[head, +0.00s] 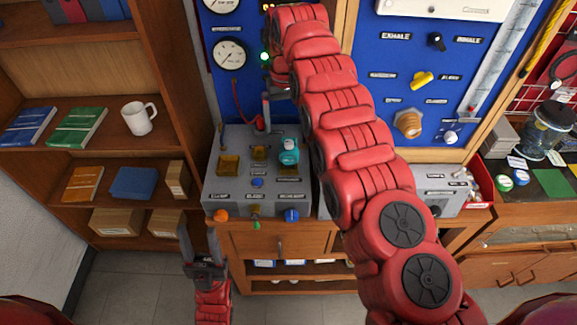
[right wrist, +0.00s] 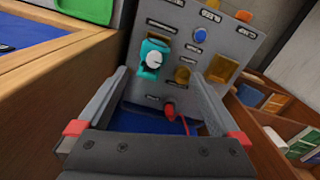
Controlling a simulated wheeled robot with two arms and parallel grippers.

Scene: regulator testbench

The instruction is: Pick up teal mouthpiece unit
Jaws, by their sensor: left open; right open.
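The teal mouthpiece unit (head: 289,151) stands on the right part of the grey bench console (head: 237,193). In the right wrist view the teal unit (right wrist: 150,72) shows a white round face and sits beyond the fingertips, nearer the left finger. My right gripper (head: 268,108) reaches over the console from behind and above, apart from the unit; my arm partly hides it. In the right wrist view my right gripper (right wrist: 160,78) is open with nothing between its fingers. My left gripper (head: 199,243) is open and empty, low in front of the console's left side.
Amber square pieces (head: 228,164) and a red hose (head: 243,105) are near the unit. Blue gauge panels rise behind. A wooden shelf with books and a white mug (head: 139,117) stands left. A cluttered side counter (head: 530,215) is at right.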

